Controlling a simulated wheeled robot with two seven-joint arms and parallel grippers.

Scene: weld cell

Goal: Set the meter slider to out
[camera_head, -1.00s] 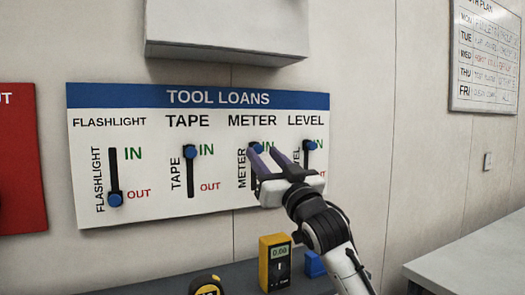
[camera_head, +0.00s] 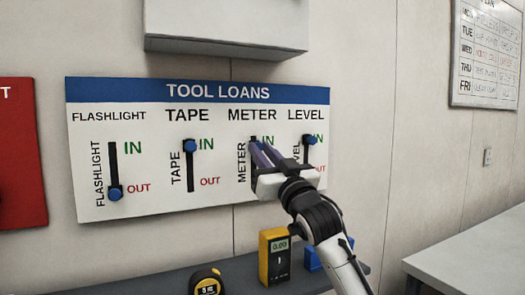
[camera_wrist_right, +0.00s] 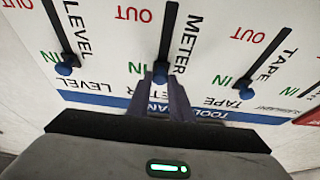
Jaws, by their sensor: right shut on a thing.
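The TOOL LOANS board (camera_head: 140,205) hangs on the wall with vertical slots for flashlight, tape, meter and level. My right gripper (camera_head: 258,148) is at the meter slot, shut on the blue meter slider knob. In the right wrist view, which is upside down, the fingers (camera_wrist_right: 160,88) close around the meter knob (camera_wrist_right: 160,71) at the IN end of its slot. My left gripper is not in view.
The flashlight knob (camera_head: 115,193) is at OUT; the tape knob (camera_head: 190,146) and level knob (camera_head: 309,139) are at IN. A yellow meter (camera_head: 274,262), tape measure (camera_head: 207,284) and blue object (camera_head: 313,260) stand on the shelf below. A grey cabinet (camera_head: 225,30) hangs above.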

